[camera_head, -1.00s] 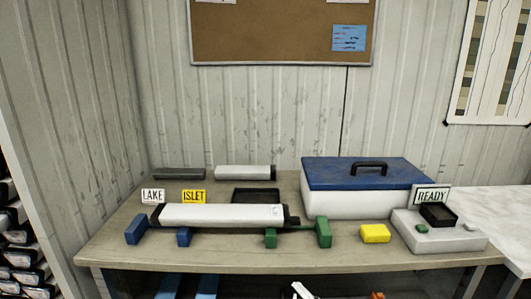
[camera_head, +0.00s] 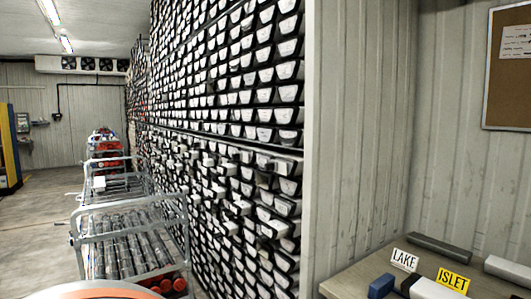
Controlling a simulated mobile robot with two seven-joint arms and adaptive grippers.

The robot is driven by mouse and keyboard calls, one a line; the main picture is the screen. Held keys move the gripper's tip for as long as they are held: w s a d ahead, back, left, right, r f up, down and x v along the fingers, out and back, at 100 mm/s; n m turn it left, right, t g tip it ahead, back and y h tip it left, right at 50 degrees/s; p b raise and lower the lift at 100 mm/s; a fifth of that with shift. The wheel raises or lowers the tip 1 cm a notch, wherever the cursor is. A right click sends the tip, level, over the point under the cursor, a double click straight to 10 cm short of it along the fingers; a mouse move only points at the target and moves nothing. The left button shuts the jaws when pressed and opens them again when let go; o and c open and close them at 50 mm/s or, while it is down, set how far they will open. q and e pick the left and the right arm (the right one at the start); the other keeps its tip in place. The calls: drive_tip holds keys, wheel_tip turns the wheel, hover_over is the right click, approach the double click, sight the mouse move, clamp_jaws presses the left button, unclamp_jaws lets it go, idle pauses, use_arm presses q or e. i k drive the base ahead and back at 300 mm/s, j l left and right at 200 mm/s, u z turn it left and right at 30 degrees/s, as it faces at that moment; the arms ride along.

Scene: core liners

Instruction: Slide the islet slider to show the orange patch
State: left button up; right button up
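The yellow ISLET sign (camera_head: 454,279) stands on the workbench (camera_head: 345,287) at the lower right of the head view. The white LAKE sign (camera_head: 404,259) stands to its left. A blue block (camera_head: 381,286) shows at the bottom edge, beside the end of a long white liner (camera_head: 428,290) that is mostly cut off. I see no orange patch on the visible part. The green blocks are out of frame. Neither of my grippers is in view.
A dark bar (camera_head: 440,247) and another white piece (camera_head: 508,270) lie at the back of the bench. A tall rack of core liners (camera_head: 225,130) fills the middle. Metal carts (camera_head: 130,235) stand along it, with open floor (camera_head: 35,225) at the far left.

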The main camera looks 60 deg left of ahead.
sight(272, 166)
drive_tip(key=u, duration=2.35)
